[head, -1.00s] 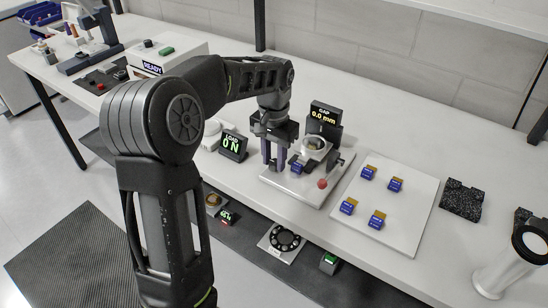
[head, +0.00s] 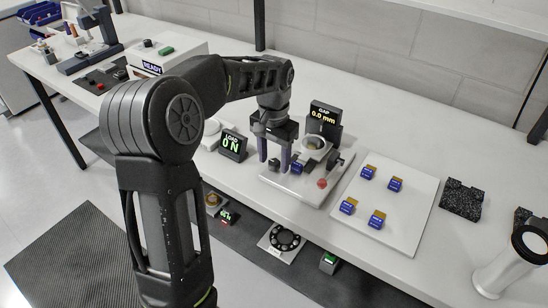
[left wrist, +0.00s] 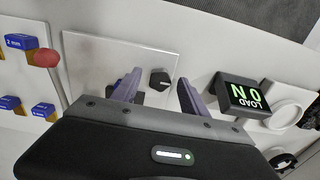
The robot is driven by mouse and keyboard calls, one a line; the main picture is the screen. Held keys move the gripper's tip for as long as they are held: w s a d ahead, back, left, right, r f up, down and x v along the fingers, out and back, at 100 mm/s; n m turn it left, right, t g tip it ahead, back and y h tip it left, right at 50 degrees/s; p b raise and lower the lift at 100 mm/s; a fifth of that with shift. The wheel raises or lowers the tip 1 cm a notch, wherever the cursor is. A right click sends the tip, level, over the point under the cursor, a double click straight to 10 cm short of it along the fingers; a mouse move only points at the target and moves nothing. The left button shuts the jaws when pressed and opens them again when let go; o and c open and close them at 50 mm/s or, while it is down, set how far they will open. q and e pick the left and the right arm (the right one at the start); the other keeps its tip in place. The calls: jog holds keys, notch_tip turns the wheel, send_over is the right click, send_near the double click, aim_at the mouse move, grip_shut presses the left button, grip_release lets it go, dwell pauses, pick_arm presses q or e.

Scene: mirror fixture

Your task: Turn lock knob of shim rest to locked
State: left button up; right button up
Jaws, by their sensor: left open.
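The lock knob (left wrist: 159,79) is a small black faceted knob with a pale mark, on the white base plate (left wrist: 95,60) of the fixture in the left wrist view. My left gripper (left wrist: 160,76) is open, with one purple finger on each side of the knob and visible space between. In the head view, my left gripper (head: 274,163) points down over the left part of the plate (head: 290,190). Beside it stand the fixture's round-topped rest (head: 313,143), a blue block (head: 297,168) and a red ball (head: 322,183). My right gripper is not in view.
The GAP display (head: 325,116) reads 0.0 mm behind the fixture. The LOAD display (head: 233,145) reads 0 N close to the left. A white board (head: 400,220) with several blue-labelled shims lies to the right.

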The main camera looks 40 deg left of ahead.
aim_at(274, 162)
pick_arm(q)
notch_tip(274, 162, up, 8)
jog(key=shift+f, duration=0.1)
dwell(0.4)
dwell(0.4)
